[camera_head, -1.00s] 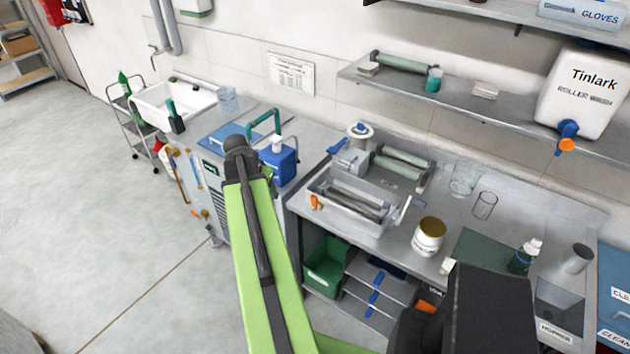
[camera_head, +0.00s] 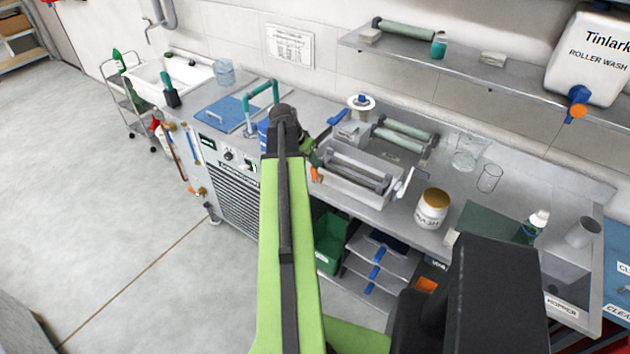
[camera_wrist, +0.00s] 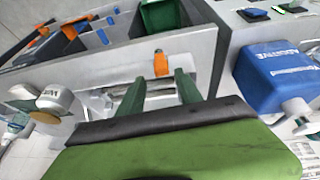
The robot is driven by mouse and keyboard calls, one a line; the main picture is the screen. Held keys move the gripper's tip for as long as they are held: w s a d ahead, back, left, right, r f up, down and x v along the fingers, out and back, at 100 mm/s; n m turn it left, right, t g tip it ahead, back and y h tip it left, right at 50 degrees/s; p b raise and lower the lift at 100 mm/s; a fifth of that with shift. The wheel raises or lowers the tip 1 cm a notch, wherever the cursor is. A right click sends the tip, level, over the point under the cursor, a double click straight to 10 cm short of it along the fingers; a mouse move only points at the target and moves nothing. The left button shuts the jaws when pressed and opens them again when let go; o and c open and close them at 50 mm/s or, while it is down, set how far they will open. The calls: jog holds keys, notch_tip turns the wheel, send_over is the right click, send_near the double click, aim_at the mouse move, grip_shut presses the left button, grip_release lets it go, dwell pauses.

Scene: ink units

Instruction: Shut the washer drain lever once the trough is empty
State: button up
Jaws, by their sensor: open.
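The washer trough (camera_head: 358,192) is a pale metal tray with rollers on the bench. An orange drain lever (camera_head: 316,174) sits at its front left corner. My gripper (camera_head: 312,158) is just above the lever, partly hidden behind my arm. In the wrist view my gripper (camera_wrist: 158,82) is open, with two green fingers apart and nothing between them. The orange lever (camera_wrist: 161,63) appears between and just beyond the fingertips; I cannot tell if they touch it. I cannot make out any liquid in the trough.
A blue container (camera_wrist: 275,75) stands close to my gripper, at the right of the wrist view. A gold-lidded jar (camera_head: 433,208) stands right of the trough. A green bin (camera_head: 330,243) is below the bench. The floor (camera_head: 110,230) at left is clear.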

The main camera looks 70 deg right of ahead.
aim_at(313, 170)
jog(key=b+x, duration=0.6)
jog(key=x, duration=0.2)
jog(key=shift+f, duration=0.15)
